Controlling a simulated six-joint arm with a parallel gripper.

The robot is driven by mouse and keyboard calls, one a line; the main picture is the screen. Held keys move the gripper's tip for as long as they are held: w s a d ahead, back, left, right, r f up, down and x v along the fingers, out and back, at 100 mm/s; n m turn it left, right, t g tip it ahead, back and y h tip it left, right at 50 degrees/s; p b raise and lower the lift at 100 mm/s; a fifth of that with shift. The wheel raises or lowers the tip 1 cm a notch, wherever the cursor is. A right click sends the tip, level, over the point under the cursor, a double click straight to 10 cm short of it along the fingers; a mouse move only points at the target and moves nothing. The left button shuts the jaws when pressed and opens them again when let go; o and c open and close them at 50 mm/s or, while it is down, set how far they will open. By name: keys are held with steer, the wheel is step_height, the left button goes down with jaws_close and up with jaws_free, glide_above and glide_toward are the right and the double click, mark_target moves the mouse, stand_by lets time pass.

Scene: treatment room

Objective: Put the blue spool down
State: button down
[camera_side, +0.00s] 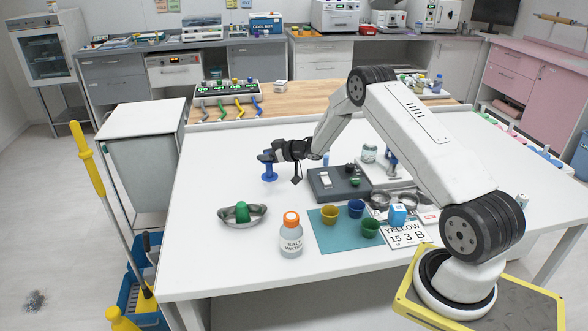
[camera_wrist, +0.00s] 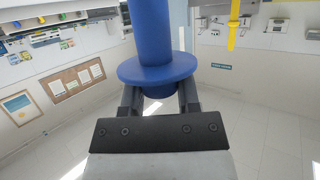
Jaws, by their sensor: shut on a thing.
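The blue spool (camera_side: 269,172) is upright over the left part of the white table (camera_side: 205,185) in the side view. My gripper (camera_side: 265,157) reaches in level from the right and is shut on the spool near its upper end. In the wrist view, the spool (camera_wrist: 152,30) stands large between the two fingers of my gripper (camera_wrist: 160,98), with a wide round flange just beyond them. I cannot tell whether the spool's lower end touches the table or hangs a little above it.
A metal dish (camera_side: 233,220) with a green item and a salt water bottle (camera_side: 291,240) stand nearer the front. A teal mat (camera_side: 325,236) with cups and a dark grey device (camera_side: 335,190) lie to the right. The table left of the spool is clear.

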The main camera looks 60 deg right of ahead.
mark_target(267, 162)
steer(key=shift+w+f, duration=0.15)
steer(key=shift+f, duration=1.55)
steer(key=shift+c, duration=1.6)
jaws_free()
steer(key=shift+f, duration=0.1)
steer(key=shift+s+d+r, duration=0.15)
steer(key=shift+s+r, duration=0.15)
steer(key=shift+s, duration=0.15)
steer(key=v, duration=1.1)
